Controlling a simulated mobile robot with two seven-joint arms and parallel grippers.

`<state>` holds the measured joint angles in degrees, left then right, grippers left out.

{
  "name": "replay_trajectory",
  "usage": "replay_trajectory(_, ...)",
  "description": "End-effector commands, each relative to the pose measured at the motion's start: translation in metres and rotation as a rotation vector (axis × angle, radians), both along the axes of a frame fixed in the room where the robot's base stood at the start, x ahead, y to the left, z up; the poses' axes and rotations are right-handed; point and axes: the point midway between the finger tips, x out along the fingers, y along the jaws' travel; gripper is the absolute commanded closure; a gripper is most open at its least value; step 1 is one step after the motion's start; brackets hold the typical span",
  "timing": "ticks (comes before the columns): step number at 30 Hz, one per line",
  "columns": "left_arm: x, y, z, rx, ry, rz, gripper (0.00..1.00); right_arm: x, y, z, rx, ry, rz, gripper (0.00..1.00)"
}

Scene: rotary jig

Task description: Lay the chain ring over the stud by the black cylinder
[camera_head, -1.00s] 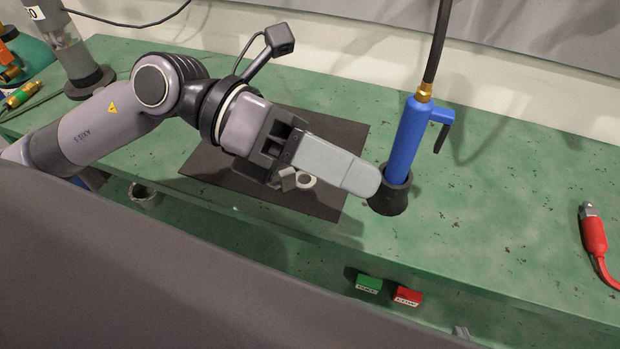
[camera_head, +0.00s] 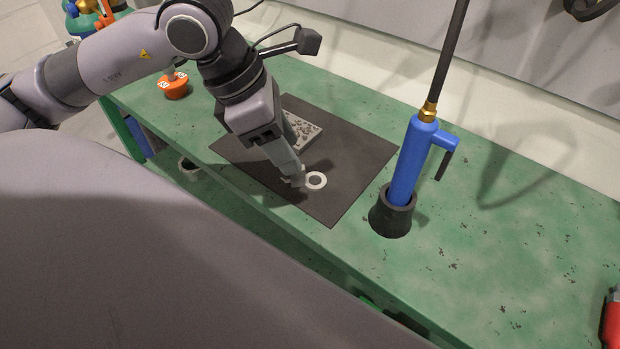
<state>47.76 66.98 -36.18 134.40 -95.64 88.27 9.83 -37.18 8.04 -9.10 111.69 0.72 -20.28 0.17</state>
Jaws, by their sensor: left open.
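A pale ring (camera_head: 316,180) lies flat on the dark mat (camera_head: 345,195), near the mat's front part; I take it for the chain ring. My left gripper (camera_head: 294,181) is low over the mat, its fingertips close beside the ring's left side. It is open; whether it touches the ring I cannot tell. A grey speckled plate (camera_head: 303,131) lies on the mat behind the gripper, partly hidden by it. I cannot make out the stud or a black cylinder with certainty. My right gripper is not in view.
A blue tool (camera_head: 407,160) with a hose stands in a black holder (camera_head: 391,214) right of the mat. An orange labelled object (camera_head: 174,86) stands at back left. A red tool (camera_head: 612,322) is at the right edge. The green bench (camera_head: 500,240) is largely clear at right.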

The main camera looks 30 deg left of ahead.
Motion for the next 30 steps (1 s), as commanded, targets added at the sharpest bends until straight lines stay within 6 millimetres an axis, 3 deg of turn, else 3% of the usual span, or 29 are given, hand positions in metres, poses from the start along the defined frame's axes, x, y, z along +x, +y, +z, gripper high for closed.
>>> replay_trajectory(15, 0.021, -0.012, -0.059, 0.0, 0.005, -0.002, 0.54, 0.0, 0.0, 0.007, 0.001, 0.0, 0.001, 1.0)
replay_trajectory(24, 0.022, -0.014, -0.065, 0.0, 0.002, -0.002, 0.54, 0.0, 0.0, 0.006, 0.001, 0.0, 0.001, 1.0)
replay_trajectory(26, 0.023, -0.014, -0.065, 0.0, 0.002, -0.002, 0.7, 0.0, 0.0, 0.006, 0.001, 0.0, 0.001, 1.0)
replay_trajectory(28, 0.022, -0.014, -0.065, 0.001, 0.002, -0.002, 0.93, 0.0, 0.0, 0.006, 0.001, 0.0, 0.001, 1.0)
replay_trajectory(30, 0.022, -0.014, -0.065, 0.001, 0.004, -0.002, 0.99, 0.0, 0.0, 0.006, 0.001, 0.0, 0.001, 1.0)
